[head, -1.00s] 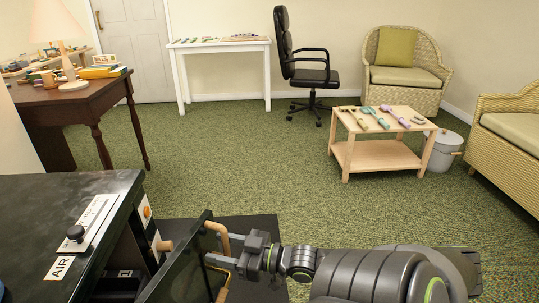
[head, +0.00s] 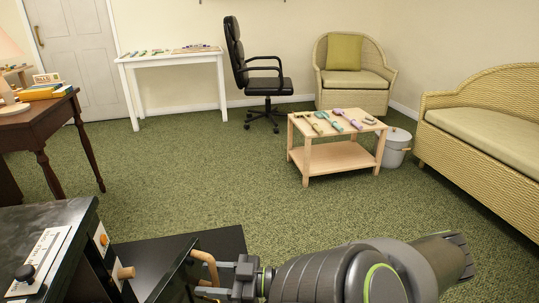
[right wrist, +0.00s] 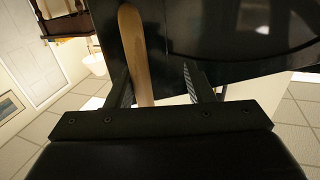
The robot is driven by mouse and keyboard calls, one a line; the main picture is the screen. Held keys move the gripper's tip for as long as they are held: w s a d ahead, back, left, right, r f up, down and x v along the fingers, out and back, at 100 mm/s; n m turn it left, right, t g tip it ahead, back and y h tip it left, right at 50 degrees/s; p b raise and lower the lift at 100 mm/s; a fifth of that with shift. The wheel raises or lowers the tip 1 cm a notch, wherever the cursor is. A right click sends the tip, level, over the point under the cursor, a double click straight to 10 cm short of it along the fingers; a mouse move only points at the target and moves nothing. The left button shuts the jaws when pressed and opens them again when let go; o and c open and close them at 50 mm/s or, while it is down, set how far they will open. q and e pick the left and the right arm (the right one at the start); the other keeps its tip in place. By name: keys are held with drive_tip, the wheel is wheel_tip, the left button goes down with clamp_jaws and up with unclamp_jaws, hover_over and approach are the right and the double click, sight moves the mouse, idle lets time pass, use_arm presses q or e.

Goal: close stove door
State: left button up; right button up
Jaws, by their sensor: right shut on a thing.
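The black stove (head: 60,222) stands at the lower left of the head view, with a dark top and a knob on a pale plate. Its dark door (head: 172,276) stands open, angled out from the stove front. In the right wrist view the handle (right wrist: 132,45) runs between the two fingers (right wrist: 155,82), against the left one, with the dark door (right wrist: 225,72) behind. The gripper is shut on the handle. The door's lower part is cut off by the frame. My left gripper is out of view.
A black floor mat (head: 215,240) lies by the stove. A brown desk (head: 65,110) stands at the left. A low wooden table (head: 335,160) with tools, an office chair (head: 262,85) and a wicker sofa (head: 490,110) stand further off. Green carpet between is clear.

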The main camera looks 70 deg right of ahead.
drive_tip(key=s+p, duration=0.1)
drive_tip(key=s, duration=1.2)
drive_tip(key=shift+p, duration=0.3)
idle(0.4)
drive_tip(key=shift+r, duration=0.1)
idle(0.4)
